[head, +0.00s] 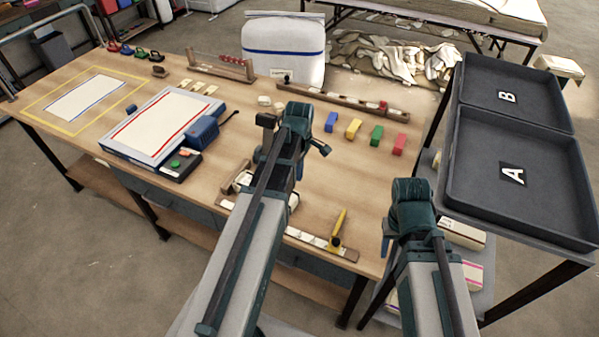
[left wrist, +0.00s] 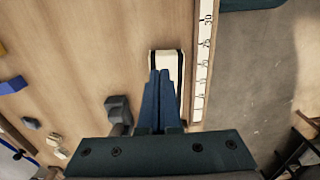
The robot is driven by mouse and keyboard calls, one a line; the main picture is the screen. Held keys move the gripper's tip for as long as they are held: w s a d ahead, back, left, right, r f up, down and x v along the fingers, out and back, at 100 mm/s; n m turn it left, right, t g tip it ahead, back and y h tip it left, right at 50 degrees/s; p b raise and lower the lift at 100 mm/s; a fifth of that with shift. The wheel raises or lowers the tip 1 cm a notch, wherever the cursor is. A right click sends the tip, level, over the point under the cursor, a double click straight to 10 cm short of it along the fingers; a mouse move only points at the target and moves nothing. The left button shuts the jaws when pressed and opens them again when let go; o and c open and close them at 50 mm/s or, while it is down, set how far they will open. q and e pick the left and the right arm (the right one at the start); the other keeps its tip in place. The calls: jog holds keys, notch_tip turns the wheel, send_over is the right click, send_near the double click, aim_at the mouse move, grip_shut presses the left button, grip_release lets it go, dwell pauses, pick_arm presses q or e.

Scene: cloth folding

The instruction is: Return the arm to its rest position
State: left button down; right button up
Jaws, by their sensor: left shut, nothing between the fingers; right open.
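My left arm reaches over the wooden table in the head view. Its gripper (head: 299,172) hangs below the wrist and is partly hidden by the arm. In the left wrist view the blue fingers (left wrist: 160,78) are together, with nothing between them. Their tips overlap a small white, dark-edged block (left wrist: 167,60) beside the ruler (left wrist: 203,60); I cannot tell whether they touch it. My right arm stands off the table's right front corner. Its gripper (head: 386,246) is open and mostly hidden behind the arm.
A white cloth (head: 160,117) with red stripes lies on a board at the left. Blue, yellow, green and red blocks (head: 353,128) stand at the right. A yellow-handled tool (head: 338,228) is near the front edge. Dark trays A (head: 480,170) and B (head: 480,75) stand beyond.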

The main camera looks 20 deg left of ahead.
pick_arm(q)
jog(key=s+d+m, duration=0.7)
jog(key=d+m, duration=0.3)
jog(key=s+d+m+y, duration=0.1)
jog(key=s+d+m, duration=0.6)
jog(key=d+m, duration=0.3)
jog(key=shift+s+m, duration=0.35)
jog(key=shift+m, duration=0.35)
